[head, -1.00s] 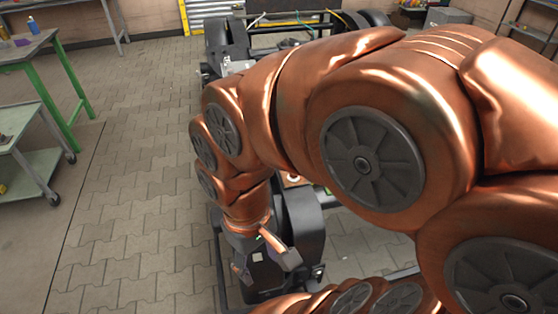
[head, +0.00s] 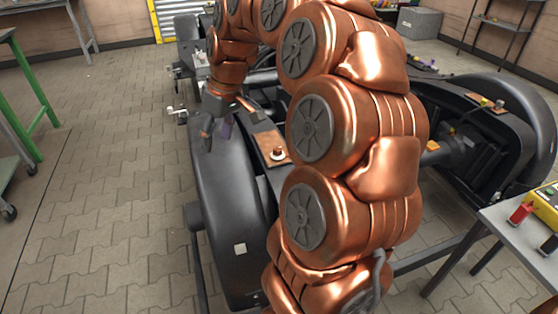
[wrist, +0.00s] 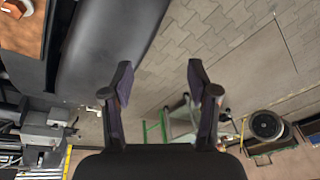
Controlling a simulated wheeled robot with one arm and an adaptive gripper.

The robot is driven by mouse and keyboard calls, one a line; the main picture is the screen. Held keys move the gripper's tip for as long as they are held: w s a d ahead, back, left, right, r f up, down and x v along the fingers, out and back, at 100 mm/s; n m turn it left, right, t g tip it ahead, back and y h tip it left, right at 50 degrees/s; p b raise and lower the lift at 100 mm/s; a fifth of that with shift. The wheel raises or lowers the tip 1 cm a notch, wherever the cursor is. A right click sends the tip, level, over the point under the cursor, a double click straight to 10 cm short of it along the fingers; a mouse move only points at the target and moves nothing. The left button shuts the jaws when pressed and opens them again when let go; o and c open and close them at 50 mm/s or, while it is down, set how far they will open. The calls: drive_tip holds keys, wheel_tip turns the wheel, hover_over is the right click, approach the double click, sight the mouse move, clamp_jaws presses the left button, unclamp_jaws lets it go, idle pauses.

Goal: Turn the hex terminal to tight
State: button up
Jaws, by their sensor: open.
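What looks like the hex terminal (head: 278,153) is a small brown fitting on a pale round base, on a copper-coloured plate (head: 268,143) on top of the bogie. In the wrist view, part of a fitting (wrist: 14,8) on the brown plate (wrist: 30,38) shows at the top left corner. My gripper (head: 216,131) is over the black bogie frame, left of the plate and apart from the terminal. In the wrist view my gripper's two fingers (wrist: 158,82) stand wide apart with nothing between them. The terminal's turn position is too small to read.
The rounded black bogie frame (head: 230,220) lies under my gripper. A second bogie part with another copper plate (head: 486,102) stands at the right. A grey table (head: 520,245) with a yellow device (head: 546,203) is at the lower right. Paved floor (head: 110,180) is clear at the left.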

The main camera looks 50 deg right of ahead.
drive_tip(key=w+d+f+t+b, duration=0.1)
drive_tip(key=d+f+b, duration=0.2)
drive_tip(key=d, duration=0.3)
drive_tip(key=w+d+f+b, duration=0.2)
drive_tip(key=d+f, duration=0.2)
drive_tip(key=d, duration=0.2)
drive_tip(key=m+t+h+b, duration=0.1)
drive_tip(key=b, duration=0.5)
approach(278, 148)
drive_tip(key=f, duration=0.1)
drive_tip(key=b+x, duration=0.1)
drive_tip(key=x, duration=0.7)
drive_tip(key=shift+w+a+r, duration=0.1)
drive_tip(key=shift+w+r, duration=0.05)
clamp_jaws()
